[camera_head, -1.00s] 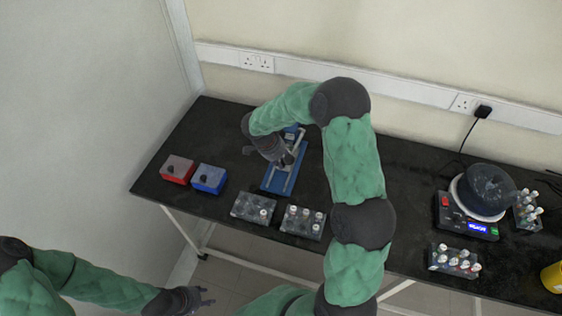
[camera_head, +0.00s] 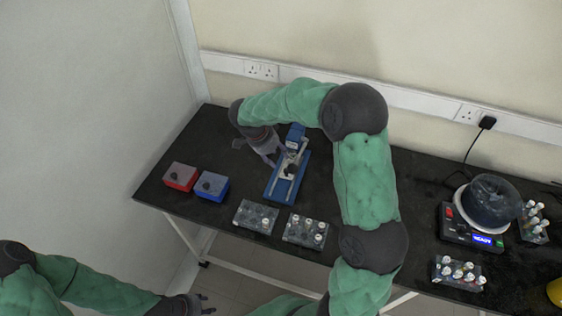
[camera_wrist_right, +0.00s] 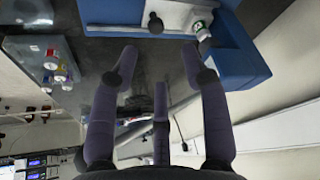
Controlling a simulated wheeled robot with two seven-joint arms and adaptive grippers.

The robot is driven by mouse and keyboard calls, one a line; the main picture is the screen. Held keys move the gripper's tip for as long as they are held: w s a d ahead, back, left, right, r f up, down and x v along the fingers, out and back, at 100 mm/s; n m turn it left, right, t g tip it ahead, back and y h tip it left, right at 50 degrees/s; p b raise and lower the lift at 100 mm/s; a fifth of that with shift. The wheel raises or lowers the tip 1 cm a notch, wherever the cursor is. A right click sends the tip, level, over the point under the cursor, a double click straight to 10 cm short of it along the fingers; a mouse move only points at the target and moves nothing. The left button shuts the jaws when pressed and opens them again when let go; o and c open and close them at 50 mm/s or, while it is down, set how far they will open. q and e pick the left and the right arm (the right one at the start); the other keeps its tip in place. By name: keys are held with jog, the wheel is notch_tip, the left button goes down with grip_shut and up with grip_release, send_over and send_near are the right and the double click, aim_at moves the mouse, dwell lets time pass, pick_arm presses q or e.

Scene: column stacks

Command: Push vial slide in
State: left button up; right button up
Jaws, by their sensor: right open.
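The blue vial device (camera_head: 274,184) stands on the black bench with a pale slide and rails along its top. A dark knob (camera_head: 289,171) sits on it. In the right wrist view the device's blue body (camera_wrist_right: 238,48) is ahead, with the dark knob (camera_wrist_right: 155,22) on a pale plate and a white-and-green capped vial (camera_wrist_right: 201,30) beside it. My right gripper (camera_head: 277,156) is at the device's left side, its fingers (camera_wrist_right: 158,60) spread and empty, apart from the knob. My left gripper (camera_head: 208,304) hangs in front of the bench, away from the device; its jaw is too small to judge.
A red box (camera_head: 181,177) and blue box (camera_head: 211,186) stand left of the device. Two vial racks (camera_head: 256,218) (camera_head: 305,231) stand in front of it. A round dark-lidded machine (camera_head: 472,225) and more racks (camera_head: 459,272) are at right. My right arm crosses over the bench centre.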

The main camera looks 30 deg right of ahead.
jog(key=shift+v, duration=1.25)
